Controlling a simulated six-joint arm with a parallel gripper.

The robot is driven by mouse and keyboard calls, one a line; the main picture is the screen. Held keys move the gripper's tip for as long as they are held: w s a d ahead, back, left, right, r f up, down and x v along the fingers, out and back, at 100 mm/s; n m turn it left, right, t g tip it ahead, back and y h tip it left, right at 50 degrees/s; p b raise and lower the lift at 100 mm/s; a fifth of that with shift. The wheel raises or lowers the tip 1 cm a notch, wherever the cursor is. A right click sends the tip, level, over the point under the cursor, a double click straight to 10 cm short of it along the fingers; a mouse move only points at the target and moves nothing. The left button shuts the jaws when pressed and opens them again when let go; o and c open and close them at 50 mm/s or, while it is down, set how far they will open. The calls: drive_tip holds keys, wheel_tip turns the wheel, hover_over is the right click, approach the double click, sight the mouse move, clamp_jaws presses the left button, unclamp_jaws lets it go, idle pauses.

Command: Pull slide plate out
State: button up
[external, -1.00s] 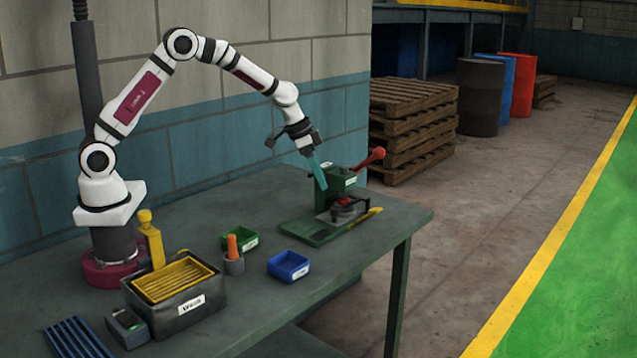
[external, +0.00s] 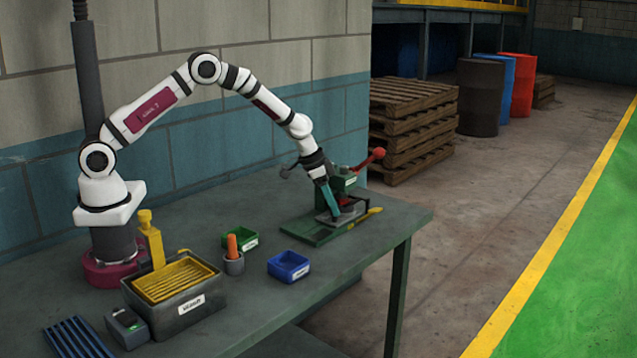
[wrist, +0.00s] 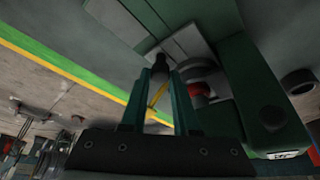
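The green fixture (external: 349,181) stands on a flat green base (external: 308,230) near the right end of the bench. The grey slide plate (wrist: 183,44) lies on this base in the wrist view, with a dark knob (wrist: 160,70) at its near side. My gripper (external: 333,212) is low over the fixture's front, pointing down. In the wrist view my teal fingers (wrist: 162,80) are apart, with the knob between or just beyond their tips. I cannot tell whether they touch it.
A red-ended lever (external: 377,154) sticks out right of the fixture. A yellow strip (external: 367,216) lies beside it. Bare bench lies between fixture and bins.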

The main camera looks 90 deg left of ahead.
clamp_jaws()
drive_tip(key=shift+a, duration=0.1)
idle(0.8)
drive_tip(key=shift+s, duration=0.1)
drive_tip(key=s+d, duration=0.6)
drive_tip(key=d, duration=0.1)
drive_tip(key=shift+s, duration=0.3)
drive_tip(key=o, duration=0.7)
unclamp_jaws()
drive_tip(key=shift+o, duration=0.2)
